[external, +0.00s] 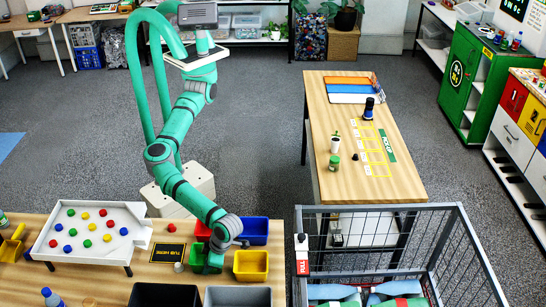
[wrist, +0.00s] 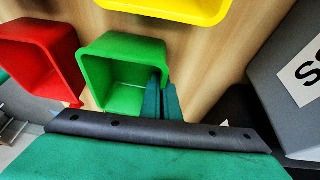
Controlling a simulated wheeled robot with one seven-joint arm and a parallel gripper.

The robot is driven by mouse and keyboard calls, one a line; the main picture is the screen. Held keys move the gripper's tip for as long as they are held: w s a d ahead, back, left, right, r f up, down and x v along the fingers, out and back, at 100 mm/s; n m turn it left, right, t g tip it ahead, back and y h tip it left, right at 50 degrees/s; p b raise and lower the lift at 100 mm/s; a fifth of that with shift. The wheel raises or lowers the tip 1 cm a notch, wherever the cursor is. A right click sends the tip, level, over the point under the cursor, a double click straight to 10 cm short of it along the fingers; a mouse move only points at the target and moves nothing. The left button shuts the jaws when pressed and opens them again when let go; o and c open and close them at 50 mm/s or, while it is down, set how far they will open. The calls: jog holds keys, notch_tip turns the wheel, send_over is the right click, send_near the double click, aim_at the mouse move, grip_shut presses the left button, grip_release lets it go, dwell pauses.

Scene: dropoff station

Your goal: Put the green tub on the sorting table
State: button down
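The green tub (external: 195,256) is among other coloured tubs on the wooden table (external: 110,284) at the front left. In the external view my arm partly covers it. In the wrist view the green tub (wrist: 118,62) is open towards the camera and looks empty. My gripper (wrist: 161,98) straddles its right wall, one teal finger inside and one outside, close together on the rim. In the external view my gripper (external: 217,254) is low at the tub's right side. I cannot tell whether the tub touches the table. No label in view names the sorting table.
A red tub (external: 203,231), a blue tub (external: 254,231) and a yellow tub (external: 251,265) stand close around. A white tray with balls (external: 92,232) is to the left, grey bins (external: 238,297) in front. A wire cart (external: 450,240) and another wooden table (external: 345,185) are right.

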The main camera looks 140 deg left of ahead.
jog(key=shift+f, duration=0.2)
jog(key=c, duration=2)
grip_release()
jog(key=shift+c, duration=0.2)
jog(key=shift+r, duration=0.1)
jog(key=v, duration=1.2)
jog(key=shift+r, duration=0.15)
jog(key=shift+s, duration=0.1)
